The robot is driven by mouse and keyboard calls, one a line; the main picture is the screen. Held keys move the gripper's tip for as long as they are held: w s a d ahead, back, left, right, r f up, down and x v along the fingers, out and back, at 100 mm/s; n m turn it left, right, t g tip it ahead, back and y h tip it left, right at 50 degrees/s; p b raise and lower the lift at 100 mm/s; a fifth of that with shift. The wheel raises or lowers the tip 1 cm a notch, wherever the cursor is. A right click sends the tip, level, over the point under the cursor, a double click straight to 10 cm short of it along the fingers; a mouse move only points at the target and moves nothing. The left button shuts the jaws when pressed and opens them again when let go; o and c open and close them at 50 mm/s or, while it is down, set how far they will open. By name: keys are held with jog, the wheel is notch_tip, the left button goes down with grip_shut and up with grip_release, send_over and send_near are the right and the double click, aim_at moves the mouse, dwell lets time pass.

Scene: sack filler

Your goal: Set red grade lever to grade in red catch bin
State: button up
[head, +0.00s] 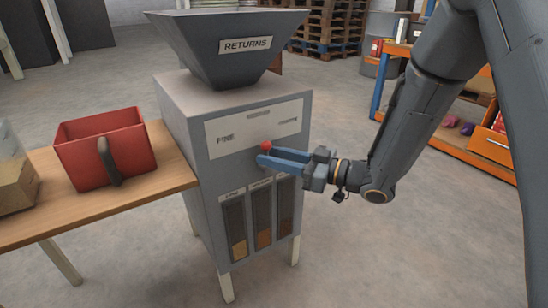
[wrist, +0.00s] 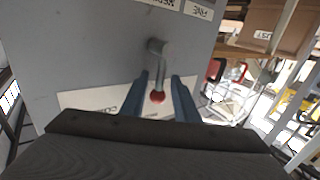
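The red-knobbed lever (head: 265,146) is on the front panel (head: 285,118) of the grey machine (head: 185,130). The panel has a FINE label at its left; its other labels are too small to read in the head view. In the wrist view the grey lever shaft ends in the red knob (wrist: 157,97) between my blue fingers, with gaps beside it. My gripper (head: 262,157) is open around the knob; it also shows in the wrist view (wrist: 160,88). The red catch bin (head: 88,160) stands on the wooden table left of the machine. I cannot make out any grain inside it.
Three sample windows (head: 262,215) below the panel show brown grain of differing shades. The RETURNS hopper (head: 222,50) tops the machine. A clear container (head: 15,180) stands at the table's left end. An orange shelf (head: 470,155) is behind my arm. Open floor lies in front.

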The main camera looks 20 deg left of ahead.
grip_shut()
